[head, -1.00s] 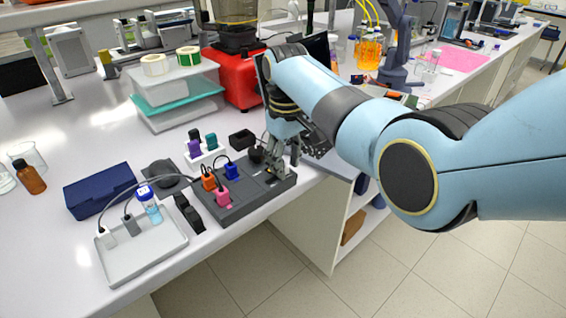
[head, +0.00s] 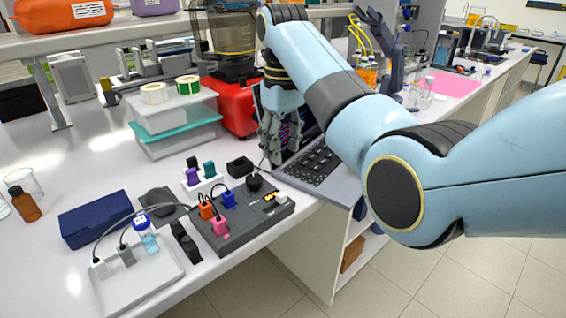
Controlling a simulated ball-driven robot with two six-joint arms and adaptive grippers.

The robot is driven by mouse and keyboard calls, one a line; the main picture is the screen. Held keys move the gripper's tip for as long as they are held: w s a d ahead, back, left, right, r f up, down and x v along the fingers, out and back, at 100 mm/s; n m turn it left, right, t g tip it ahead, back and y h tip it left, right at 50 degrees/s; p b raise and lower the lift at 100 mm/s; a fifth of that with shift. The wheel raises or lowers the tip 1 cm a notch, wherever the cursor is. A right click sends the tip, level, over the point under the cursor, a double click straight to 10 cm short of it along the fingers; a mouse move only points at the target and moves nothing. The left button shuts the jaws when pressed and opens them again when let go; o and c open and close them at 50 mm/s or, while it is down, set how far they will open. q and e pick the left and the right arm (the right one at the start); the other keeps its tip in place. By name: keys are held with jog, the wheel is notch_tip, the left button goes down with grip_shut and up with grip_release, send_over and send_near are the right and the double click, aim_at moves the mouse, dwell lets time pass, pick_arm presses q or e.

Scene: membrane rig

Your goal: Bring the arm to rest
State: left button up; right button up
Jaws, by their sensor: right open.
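My right arm comes in from the right, and my right gripper (head: 274,150) hangs over the bench behind the dark grey rig box (head: 255,215). The gripper is open, points down and holds nothing that I can see. It is in front of the open laptop (head: 318,165) and partly hides it. The box carries an orange plug (head: 207,210), a pink plug (head: 221,227), a blue plug (head: 228,199), a black knob (head: 254,183) and a small white piece (head: 282,197) at its right end. My left gripper is not in view.
A navy case (head: 97,220), a white block with coloured tops (head: 203,184) and a red machine (head: 238,118) stand nearby. The bench's front edge runs close to the box.

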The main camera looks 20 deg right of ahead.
jog(key=shift+r, duration=0.3)
jog(key=s+d+f+g+b, duration=0.1)
jog(key=s+f+g+b, duration=0.15)
jog(key=s+f, duration=0.75)
jog(key=s+d+f+g+b, duration=0.1)
jog(key=s+d+f+b, duration=0.15)
jog(key=s+f, duration=0.75)
jog(key=s+d+f+g+b, duration=0.1)
jog(key=s+f+g+b, duration=0.3)
jog(key=f, duration=1.2)
jog(key=s+d+f+m+t+b, duration=0.1)
jog(key=s+d+f+t+b, duration=0.1)
jog(key=s+f, duration=0.85)
jog(key=s+d+f+m+t+h+b, duration=0.1)
jog(key=s+d+f+b, duration=0.1)
jog(key=s+f, duration=0.85)
jog(key=s+d+f+m+t+b, duration=0.15)
jog(key=s+f, duration=0.45)
jog(key=s, duration=0.9)
jog(key=w+t, duration=0.2)
jog(key=w, duration=0.1)
jog(key=w+d+t, duration=0.1)
jog(key=w, duration=0.1)
jog(key=shift+f+t, duration=0.3)
jog(key=shift+t, duration=0.1)
